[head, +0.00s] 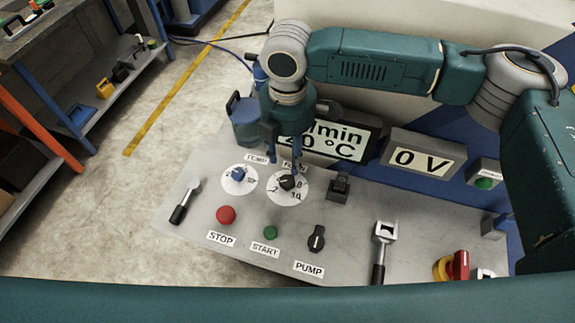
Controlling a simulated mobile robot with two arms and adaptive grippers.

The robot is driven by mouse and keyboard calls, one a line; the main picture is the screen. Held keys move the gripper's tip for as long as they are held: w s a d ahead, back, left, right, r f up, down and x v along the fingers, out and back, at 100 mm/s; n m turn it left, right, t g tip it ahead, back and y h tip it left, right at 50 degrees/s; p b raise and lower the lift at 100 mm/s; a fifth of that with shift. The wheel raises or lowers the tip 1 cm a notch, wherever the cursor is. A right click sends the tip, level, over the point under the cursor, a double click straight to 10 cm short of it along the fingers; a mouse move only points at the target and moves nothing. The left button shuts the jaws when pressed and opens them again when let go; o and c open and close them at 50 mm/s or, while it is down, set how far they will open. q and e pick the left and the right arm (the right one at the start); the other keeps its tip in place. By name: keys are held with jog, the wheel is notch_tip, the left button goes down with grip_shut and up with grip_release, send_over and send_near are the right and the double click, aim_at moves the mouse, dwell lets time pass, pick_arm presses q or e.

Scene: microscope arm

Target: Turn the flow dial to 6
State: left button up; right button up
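The flow dial (287,183) is a black knob on a white round scale on the grey control panel. Its label above is partly covered by my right gripper; the numbers 2, 8 and 10 show around the knob, and I cannot read its exact setting. My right gripper (284,168) points down just above and behind the dial. Its two fingers are apart with a gap between them, and no object shows in it. I cannot tell whether a fingertip touches the knob. My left gripper is not in view.
The blue temp dial (238,174) is close on the left. A red stop button (226,215), green start button (270,233) and pump switch (316,238) are in front. Levers stand at both sides. A display (340,138), partly hidden by my gripper, and a voltage display (421,159) stand behind.

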jog(key=p, duration=0.2)
send_over(288, 180)
jog(key=f, duration=0.5)
jog(key=shift+s, duration=0.25)
notch_tip(288, 180, down, 5)
jog(key=shift+w+r, duration=0.15)
jog(key=c, duration=0.9)
pick_arm(q)
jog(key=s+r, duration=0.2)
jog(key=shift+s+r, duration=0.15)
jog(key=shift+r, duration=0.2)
jog(key=shift+p, duration=0.3)
